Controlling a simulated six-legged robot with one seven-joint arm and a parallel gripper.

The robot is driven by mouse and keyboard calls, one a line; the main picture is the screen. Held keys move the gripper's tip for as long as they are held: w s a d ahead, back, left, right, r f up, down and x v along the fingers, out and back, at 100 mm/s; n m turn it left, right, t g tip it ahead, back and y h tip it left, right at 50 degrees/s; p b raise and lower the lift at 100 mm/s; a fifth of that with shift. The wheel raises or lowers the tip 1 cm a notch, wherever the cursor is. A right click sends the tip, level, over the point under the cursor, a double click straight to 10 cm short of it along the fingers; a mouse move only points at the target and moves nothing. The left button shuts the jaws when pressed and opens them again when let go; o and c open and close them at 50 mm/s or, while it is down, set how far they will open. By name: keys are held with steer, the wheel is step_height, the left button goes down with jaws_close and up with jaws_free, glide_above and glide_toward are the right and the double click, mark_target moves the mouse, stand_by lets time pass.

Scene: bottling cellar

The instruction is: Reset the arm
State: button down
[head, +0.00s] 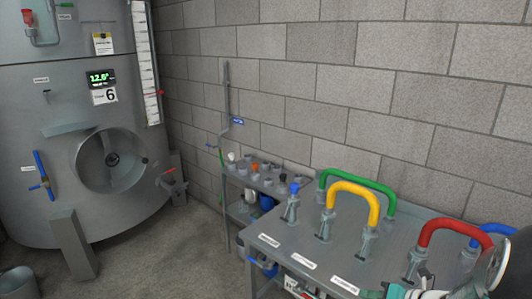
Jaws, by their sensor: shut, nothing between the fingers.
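Part of my arm shows at the lower right corner, as a dark link and a pale round joint. Most of the arm is out of view.
On the bench stand green (358,180), yellow (355,192), red (455,228) and blue (495,233) curved pipes on grey stands. A small shelf (262,182) with several fittings is behind it. A steel tank (100,160) stands left. Open floor (170,250) lies between.

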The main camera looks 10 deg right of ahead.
steer(key=s+a+r+n+g, duration=0.2)
steer(key=a+r+n+g, duration=0.1)
steer(key=a+n, duration=0.5)
steer(key=s+a+r+n+g, duration=0.25)
steer(key=a+n, duration=0.35)
steer(key=n, duration=0.4)
steer(key=s+a+r+n+h, duration=0.2)
steer(key=r+n, duration=0.3)
steer(key=n, duration=0.6)
steer(key=s+a+r+n+h, duration=0.3)
steer(key=s+r+n, duration=0.1)
steer(key=n, duration=0.8)
steer(key=shift+s+a+r+t+h, duration=0.15)
steer(key=shift+s+r+t+h, duration=0.2)
steer(key=shift+t+h, duration=0.1)
